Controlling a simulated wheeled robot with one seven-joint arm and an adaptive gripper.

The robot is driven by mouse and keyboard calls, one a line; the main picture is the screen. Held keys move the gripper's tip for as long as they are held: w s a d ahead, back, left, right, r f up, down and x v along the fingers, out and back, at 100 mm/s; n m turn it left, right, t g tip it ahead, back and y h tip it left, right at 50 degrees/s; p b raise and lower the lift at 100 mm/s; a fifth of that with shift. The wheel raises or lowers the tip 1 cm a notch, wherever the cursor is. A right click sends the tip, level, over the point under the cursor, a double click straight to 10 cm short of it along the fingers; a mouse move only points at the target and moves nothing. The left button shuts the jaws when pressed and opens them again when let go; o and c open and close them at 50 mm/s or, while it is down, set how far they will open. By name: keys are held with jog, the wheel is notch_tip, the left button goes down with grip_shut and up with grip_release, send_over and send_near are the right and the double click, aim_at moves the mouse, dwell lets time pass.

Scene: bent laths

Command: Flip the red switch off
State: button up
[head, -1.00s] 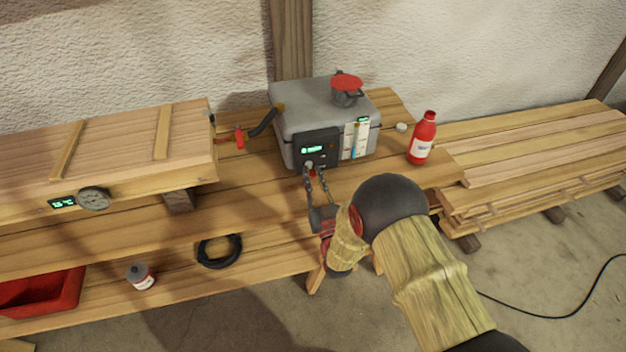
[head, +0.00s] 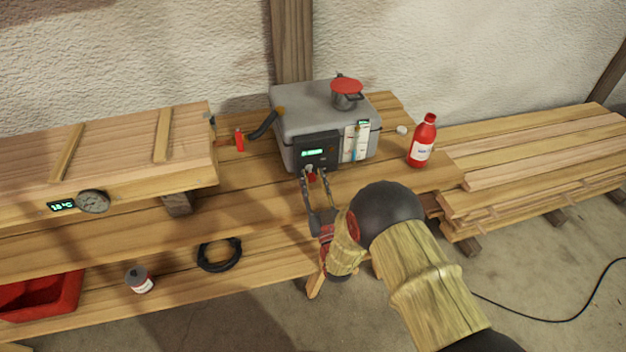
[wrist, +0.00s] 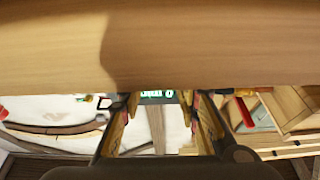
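The grey steam box (head: 325,108) stands on the wooden bench, with a dark control panel (head: 316,150) and a green-lit display on its front. A small red piece (head: 312,177), seemingly the red switch, shows just below the panel between my fingertips; its on or off position is too small to tell. My gripper (head: 315,174) is open, its two fingers apart at the panel's lower edge. I cannot tell whether they touch the red piece. In the wrist view, the fingers (wrist: 158,115) are spread on either side of the display, which appears upside down.
A red-lidded pot (head: 346,95) sits on the box. A red bottle (head: 422,142) stands to its right. A black hose (head: 264,124) and a small red bottle-like piece (head: 239,140) are to its left, beside a long wooden chest (head: 110,150). A plank fills the wrist view's top.

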jog(key=shift+o, duration=0.2)
jog(key=v, duration=1.2)
dwell(0.4)
